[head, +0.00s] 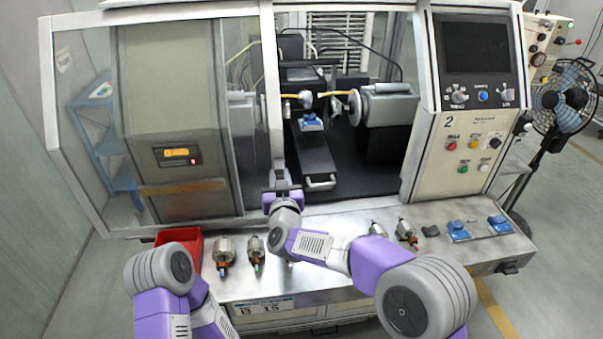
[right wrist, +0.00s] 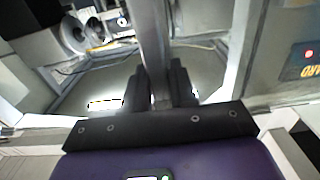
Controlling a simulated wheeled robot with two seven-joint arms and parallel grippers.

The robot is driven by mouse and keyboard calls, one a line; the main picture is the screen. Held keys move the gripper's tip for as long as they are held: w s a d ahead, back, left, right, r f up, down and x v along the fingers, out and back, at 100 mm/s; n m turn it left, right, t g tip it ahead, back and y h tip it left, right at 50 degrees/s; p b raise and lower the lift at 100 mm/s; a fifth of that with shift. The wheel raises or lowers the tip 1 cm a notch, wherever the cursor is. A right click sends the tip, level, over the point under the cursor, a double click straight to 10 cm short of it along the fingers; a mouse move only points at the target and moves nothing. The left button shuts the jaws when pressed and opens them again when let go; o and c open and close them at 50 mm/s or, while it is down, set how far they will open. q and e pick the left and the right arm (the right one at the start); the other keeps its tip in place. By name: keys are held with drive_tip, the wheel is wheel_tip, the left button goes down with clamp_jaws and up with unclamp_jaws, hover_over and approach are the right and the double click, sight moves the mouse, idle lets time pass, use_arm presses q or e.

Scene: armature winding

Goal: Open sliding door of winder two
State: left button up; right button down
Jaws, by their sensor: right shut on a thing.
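The sliding door (head: 271,100) of winder two is a glazed panel with a pale metal frame, at the left of the front opening in the head view. Its upright edge bar also shows in the right wrist view (right wrist: 150,45). My right gripper (head: 281,183) is at the lower end of that bar. In the right wrist view its dark fingers (right wrist: 160,88) stand on both sides of the upright bar, shut on it. To the right of the bar the opening shows the winder's inside (head: 330,130). My left arm is low at the left; its gripper is out of view.
A control panel marked 2 (head: 470,130) stands right of the opening. The steel shelf (head: 330,270) in front holds several armatures (head: 224,252), a red bin (head: 180,240) and blue parts (head: 458,231). A fan (head: 565,97) stands at the right.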

drive_tip(key=shift+s+a, duration=0.15)
drive_tip(key=shift+a, duration=0.45)
drive_tip(key=c, duration=1)
unclamp_jaws()
drive_tip(key=shift+s, duration=0.1)
drive_tip(key=v, duration=0.7)
drive_tip(key=shift+s+b, duration=0.2)
drive_tip(key=shift+b, duration=0.2)
